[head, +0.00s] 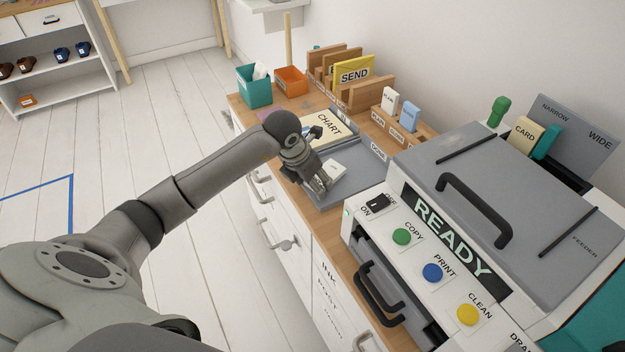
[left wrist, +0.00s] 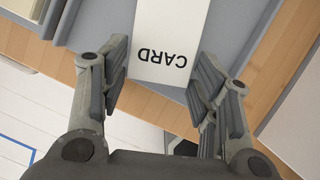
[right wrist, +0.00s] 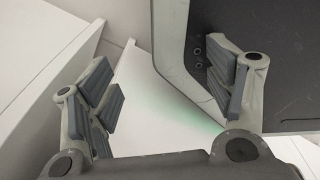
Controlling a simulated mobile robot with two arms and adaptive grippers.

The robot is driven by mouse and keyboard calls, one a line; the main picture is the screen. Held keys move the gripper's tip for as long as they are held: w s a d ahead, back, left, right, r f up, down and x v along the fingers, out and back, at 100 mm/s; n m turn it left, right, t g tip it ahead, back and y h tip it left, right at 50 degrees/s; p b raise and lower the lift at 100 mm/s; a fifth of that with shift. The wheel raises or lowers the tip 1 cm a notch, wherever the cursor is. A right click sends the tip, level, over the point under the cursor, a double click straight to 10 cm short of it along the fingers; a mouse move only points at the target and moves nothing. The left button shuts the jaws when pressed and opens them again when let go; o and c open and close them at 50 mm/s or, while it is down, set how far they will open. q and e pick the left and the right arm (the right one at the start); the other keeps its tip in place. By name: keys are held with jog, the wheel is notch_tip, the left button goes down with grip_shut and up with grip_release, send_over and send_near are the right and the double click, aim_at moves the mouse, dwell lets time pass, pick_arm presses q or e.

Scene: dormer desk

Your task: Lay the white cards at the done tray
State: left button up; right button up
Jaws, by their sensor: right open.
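The white cards, a small block lettered CARD (head: 335,171), are at the grey done tray (head: 352,185), in its near part. They also show in the left wrist view (left wrist: 165,40). Whether the cards rest fully on the tray floor I cannot tell. My right gripper (right wrist: 160,60) is open and empty, seen only in its own wrist view beside a dark grey panel and white surfaces.
A CHART sheet (head: 327,131) lies beyond my left gripper. The printer (head: 455,200), reading READY, stands right of the tray. Wooden sorters (head: 370,95), a teal bin (head: 254,88) and an orange box (head: 291,81) stand at the back. Drawer handles (head: 277,245) jut out in front.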

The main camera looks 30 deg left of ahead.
pick_arm(q)
jog(key=shift+o, duration=1.3)
jog(key=v, duration=1.2)
